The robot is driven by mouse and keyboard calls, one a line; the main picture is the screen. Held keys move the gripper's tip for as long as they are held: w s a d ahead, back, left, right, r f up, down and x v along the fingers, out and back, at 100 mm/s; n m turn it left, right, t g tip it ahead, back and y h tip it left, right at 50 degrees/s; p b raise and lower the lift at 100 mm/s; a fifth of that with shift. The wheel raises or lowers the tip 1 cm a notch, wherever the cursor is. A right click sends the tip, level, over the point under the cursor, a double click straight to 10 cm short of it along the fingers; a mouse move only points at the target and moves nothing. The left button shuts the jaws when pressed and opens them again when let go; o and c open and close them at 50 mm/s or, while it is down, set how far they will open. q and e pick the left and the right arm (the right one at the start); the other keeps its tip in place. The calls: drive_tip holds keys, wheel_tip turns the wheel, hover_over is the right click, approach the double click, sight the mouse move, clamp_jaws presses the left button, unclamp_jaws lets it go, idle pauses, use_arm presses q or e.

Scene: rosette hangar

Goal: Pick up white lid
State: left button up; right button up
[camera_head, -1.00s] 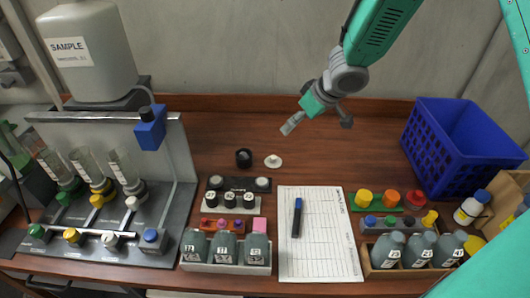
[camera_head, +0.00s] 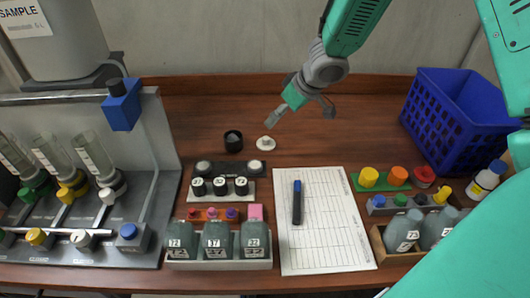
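The white lid (camera_head: 265,143) is a small round disc with a raised middle. It lies on the brown table in the camera_head view, just right of a black cap (camera_head: 233,141). My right gripper (camera_head: 301,112) hangs above the table, to the upper right of the lid. Its fingers are spread apart with nothing between them. One fingertip shows close to the lid in the picture, apart from it. My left gripper is not in view.
A paper sheet (camera_head: 323,240) with a marker (camera_head: 297,203) lies front right. A blue basket (camera_head: 455,125) stands right. A bottle rack (camera_head: 150,180) fills the left.

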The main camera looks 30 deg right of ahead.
sight(266, 138)
drive_tip(key=b+x, duration=0.1)
drive_tip(key=x, duration=0.2)
drive_tip(key=b+x, duration=0.1)
drive_tip(key=x, duration=0.2)
drive_tip(key=b+x, duration=0.1)
drive_tip(key=x, duration=0.2)
drive_tip(key=shift+s+d+f, duration=0.15)
drive_tip(key=shift+s+f, duration=0.05)
drive_tip(key=shift+s, duration=0.15)
drive_tip(key=shift+w+d+b+x, duration=0.15)
drive_tip(key=shift+b+x, duration=0.3)
drive_tip(key=shift+x, duration=1.05)
drive_tip(key=shift+w+d+b+x, duration=0.15)
drive_tip(key=shift+b+x, duration=0.25)
drive_tip(key=shift+x, duration=1.1)
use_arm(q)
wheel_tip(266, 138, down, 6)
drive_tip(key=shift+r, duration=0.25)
use_arm(e)
drive_tip(key=shift+s+d+r, duration=0.1)
drive_tip(key=shift+r, duration=0.05)
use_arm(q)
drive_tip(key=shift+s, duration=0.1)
use_arm(e)
drive_tip(key=c, duration=0.9)
